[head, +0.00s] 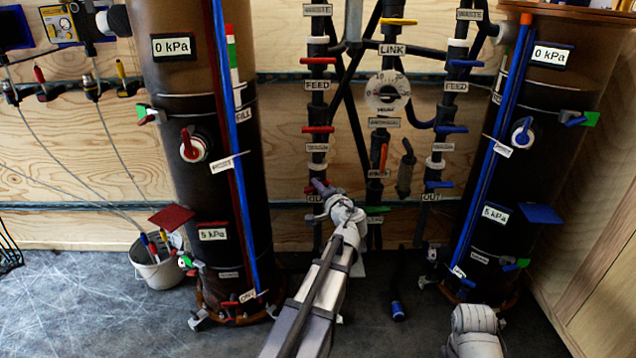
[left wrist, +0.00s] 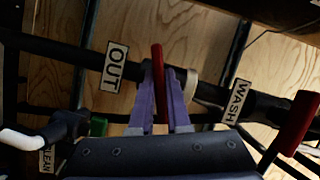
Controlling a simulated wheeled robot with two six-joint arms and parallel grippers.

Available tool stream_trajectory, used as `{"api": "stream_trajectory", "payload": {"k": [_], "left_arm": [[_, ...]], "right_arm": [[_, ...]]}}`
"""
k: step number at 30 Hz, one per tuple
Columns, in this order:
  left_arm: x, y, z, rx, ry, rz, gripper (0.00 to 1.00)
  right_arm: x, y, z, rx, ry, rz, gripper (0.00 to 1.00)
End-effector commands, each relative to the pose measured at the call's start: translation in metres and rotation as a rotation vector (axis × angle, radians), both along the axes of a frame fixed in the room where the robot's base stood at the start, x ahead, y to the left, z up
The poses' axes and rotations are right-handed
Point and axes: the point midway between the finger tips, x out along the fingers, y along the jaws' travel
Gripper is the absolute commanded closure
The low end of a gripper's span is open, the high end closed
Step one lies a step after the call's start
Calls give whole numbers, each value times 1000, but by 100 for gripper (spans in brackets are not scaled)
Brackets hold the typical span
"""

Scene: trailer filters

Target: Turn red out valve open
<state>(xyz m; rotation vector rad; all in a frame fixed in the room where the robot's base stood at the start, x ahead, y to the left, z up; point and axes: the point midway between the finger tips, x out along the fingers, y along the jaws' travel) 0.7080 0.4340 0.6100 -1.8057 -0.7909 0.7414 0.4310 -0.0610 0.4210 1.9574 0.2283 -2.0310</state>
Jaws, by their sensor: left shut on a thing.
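The red out valve handle (left wrist: 158,70) stands between the two purple fingers of my left gripper (left wrist: 161,98) in the left wrist view. The gripper is shut on it. The handle lies crosswise to its black pipe, next to the OUT label (left wrist: 114,66). In the head view my left gripper (head: 323,188) is at the lower part of the left pipe column, just above the OUT label (head: 315,198), and mostly hides the handle. My right gripper does not show; only a grey part of my right arm is at the bottom right.
Higher on the same column are red handles (head: 318,61) and (head: 318,129). A neighbouring red handle (left wrist: 297,125) is near the WASH label (left wrist: 235,101). Large dark tanks (head: 170,100) and (head: 540,90) flank the pipes. A white bucket (head: 160,270) stands on the floor at left.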

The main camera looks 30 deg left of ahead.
Motion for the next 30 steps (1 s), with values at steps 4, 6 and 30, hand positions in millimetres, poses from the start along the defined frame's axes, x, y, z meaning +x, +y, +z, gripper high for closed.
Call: {"api": "stream_trajectory", "payload": {"k": [4, 6, 30], "left_arm": [[-1, -1, 4, -121, -74, -1, 100], [-1, -1, 3, -179, -109, -1, 100], [-2, 0, 0, -806, -496, 1, 100]], "right_arm": [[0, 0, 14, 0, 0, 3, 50], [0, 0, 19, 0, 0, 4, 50], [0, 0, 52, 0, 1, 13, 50]]}}
